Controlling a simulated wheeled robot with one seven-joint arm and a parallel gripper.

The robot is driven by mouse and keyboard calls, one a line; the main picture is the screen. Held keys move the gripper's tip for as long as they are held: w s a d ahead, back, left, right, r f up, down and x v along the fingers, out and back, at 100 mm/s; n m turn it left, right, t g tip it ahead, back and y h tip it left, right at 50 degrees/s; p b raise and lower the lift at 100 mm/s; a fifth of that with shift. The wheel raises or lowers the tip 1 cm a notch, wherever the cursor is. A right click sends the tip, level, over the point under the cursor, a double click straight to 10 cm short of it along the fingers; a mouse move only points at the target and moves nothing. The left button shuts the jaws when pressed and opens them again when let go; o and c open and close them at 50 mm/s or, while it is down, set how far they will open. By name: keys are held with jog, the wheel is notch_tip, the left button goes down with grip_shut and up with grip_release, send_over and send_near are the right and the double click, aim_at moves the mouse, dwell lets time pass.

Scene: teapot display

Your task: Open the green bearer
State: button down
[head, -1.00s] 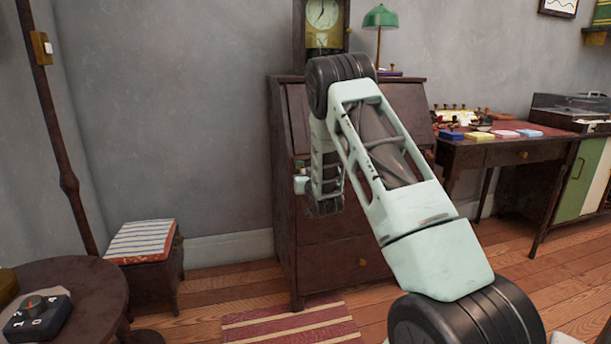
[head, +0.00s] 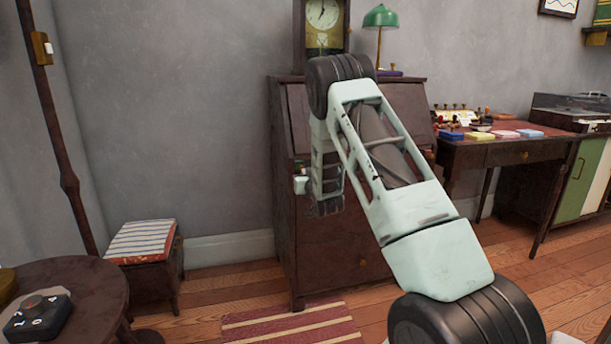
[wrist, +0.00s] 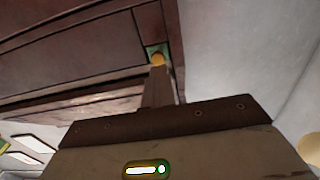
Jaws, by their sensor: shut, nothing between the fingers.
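The green bearer (wrist: 151,48) shows in the wrist view as a small green end with a round brass knob (wrist: 158,59), set at the corner of the dark wooden bureau. My gripper (wrist: 157,72) is shut, and its narrow fingers point at the knob. The fingertips appear right at or just below the knob; I cannot tell whether they touch it. Nothing shows between the fingers. In the head view my arm stands in front of the bureau (head: 330,240) and hides much of its front, and the fingers cannot be made out there.
A clock (head: 324,22) and a green lamp (head: 381,17) stand on top of the bureau. A desk (head: 500,155) with small coloured items is to the right. A low stool (head: 142,240) and a round table (head: 85,285) are at left. A striped rug (head: 290,324) lies in front.

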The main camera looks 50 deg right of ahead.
dwell(0.3)
jog(key=c, duration=1.4)
grip_release()
jog(key=shift+o, duration=0.2)
jog(key=p+v, duration=0.6)
jog(key=v, duration=1.5)
jog(key=shift+p, duration=0.3)
jog(key=shift+a, duration=0.1)
